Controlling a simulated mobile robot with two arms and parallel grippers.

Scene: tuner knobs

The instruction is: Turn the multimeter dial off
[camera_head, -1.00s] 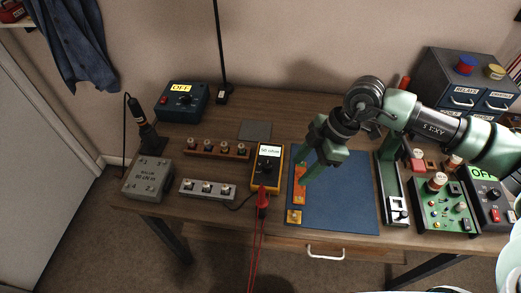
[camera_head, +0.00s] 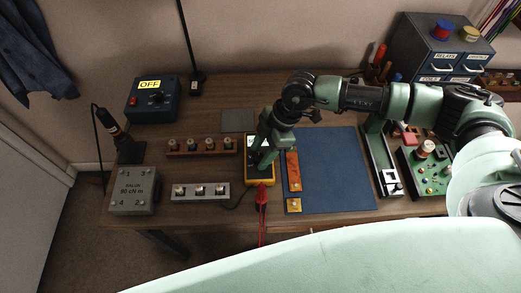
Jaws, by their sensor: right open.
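The yellow and black multimeter (camera_head: 260,181) lies on the bench left of the blue mat. Its upper half, with the screen and dial, is mostly hidden behind my right gripper (camera_head: 262,160). My right gripper is open, with its fingers pointing down over the dial area of the multimeter. I cannot tell whether the fingers touch the dial. A red probe (camera_head: 261,196) with red leads sits at the multimeter's lower end. My left gripper is not in view.
The blue mat (camera_head: 335,170) holds orange blocks near its left edge. A silver three-knob strip (camera_head: 200,191), a wooden knob rack (camera_head: 202,147) and a grey balun box (camera_head: 133,190) stand left. A blue box labelled OFF (camera_head: 153,101) is behind. Green equipment and drawers (camera_head: 440,50) stand right.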

